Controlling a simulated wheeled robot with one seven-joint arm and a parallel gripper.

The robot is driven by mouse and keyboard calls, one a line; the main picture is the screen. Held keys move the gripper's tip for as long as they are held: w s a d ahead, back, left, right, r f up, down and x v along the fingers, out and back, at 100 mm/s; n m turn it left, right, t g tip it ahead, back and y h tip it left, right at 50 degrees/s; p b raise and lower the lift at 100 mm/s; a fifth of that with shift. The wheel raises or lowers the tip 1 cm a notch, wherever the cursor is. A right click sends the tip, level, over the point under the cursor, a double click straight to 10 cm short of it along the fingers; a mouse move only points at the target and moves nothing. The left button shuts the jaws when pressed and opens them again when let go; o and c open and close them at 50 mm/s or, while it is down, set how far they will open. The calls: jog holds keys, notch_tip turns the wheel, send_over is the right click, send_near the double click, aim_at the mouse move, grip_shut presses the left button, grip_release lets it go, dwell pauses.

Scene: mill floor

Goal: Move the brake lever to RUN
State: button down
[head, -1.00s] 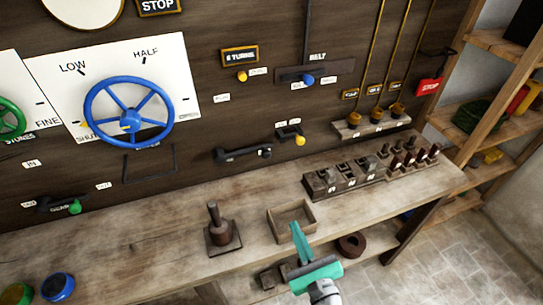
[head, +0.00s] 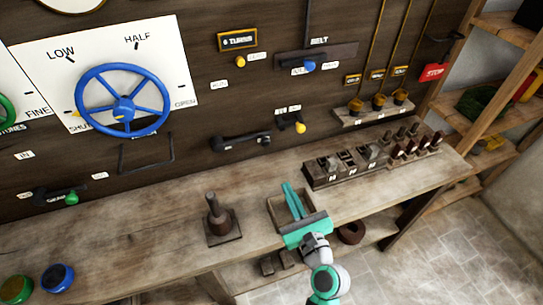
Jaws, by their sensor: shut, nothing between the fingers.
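A dark lever (head: 240,141) lies nearly level on the brown wall panel, above the bench. A small plate sits at its right end and another small plate (head: 218,87) is above its left end. It may be the brake lever, but I cannot read its labels. My gripper (head: 293,187), with teal fingers, is shut and empty. In the picture it is over the small wooden tray on the bench, below and to the right of the dark lever, apart from it. The gripper hides part of the tray.
The wooden tray (head: 274,206) is on the bench (head: 150,218). A dark upright handle on a base (head: 219,222) stands to its left, and a block set (head: 345,167) to its right. A yellow-knobbed lever (head: 299,127) and a blue wheel (head: 123,105) are on the panel.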

jog(key=x, duration=1.4)
jog(key=shift+w, duration=0.35)
jog(key=shift+a+f, duration=0.1)
jog(key=shift+a, duration=0.2)
